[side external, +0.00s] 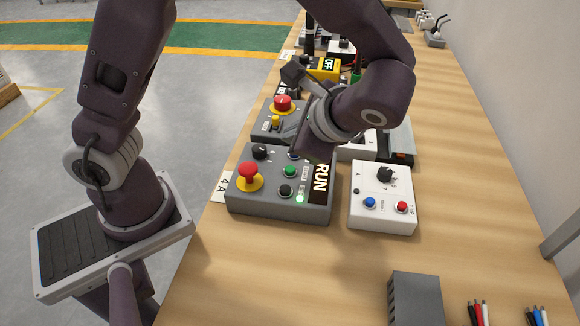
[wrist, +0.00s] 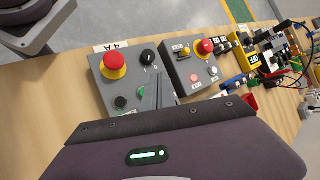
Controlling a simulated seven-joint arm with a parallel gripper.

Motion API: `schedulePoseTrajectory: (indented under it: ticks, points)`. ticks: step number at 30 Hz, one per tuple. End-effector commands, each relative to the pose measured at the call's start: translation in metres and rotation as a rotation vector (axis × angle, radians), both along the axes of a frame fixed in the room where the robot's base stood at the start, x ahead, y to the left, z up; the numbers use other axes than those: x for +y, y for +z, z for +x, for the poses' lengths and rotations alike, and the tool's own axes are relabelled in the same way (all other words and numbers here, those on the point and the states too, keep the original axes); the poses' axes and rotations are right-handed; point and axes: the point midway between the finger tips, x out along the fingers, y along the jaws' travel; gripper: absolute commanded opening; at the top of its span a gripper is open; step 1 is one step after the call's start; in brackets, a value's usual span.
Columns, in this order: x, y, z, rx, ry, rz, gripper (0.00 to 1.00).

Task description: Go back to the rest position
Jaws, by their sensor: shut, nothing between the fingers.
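My gripper (wrist: 158,92) shows in the wrist view as shut grey fingers with nothing between them. They appear over the grey control box (wrist: 112,70) with a red mushroom button (wrist: 115,64) on a yellow collar. In the side external view my arm bends over this same box (side external: 262,198), and the fingers are hidden behind the hand. The box has a black knob, green and black buttons, a lit green lamp (side external: 299,198) and a RUN label (side external: 320,180). I cannot tell whether the fingers touch the box.
A white box (side external: 382,205) with a knob and blue and red buttons stands to the right. A second grey box (side external: 268,125) and several devices line the bench behind. A dark grey block (side external: 415,298) and loose wires are at the front right. The bench (side external: 480,190) is clear along the right.

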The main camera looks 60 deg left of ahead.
Motion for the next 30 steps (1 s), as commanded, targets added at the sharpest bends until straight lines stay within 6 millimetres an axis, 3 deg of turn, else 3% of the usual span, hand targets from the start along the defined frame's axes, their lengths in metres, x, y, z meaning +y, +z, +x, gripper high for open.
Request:
schedulePoseTrajectory:
  ticks: [11,14,19,24,30]
  points:
    - [0.0,0.0,0.0,-0.001,0.001,0.0,0.0]
    - [0.006,0.009,-0.007,-0.02,0.04,-0.055,0.0]
    - [0.029,0.053,-0.057,-0.178,0.276,-0.393,0.0]
    - [0.028,0.083,-0.109,-0.452,0.484,-0.735,0.0]
    - [0.019,0.094,-0.133,-0.693,0.59,-0.934,0.0]
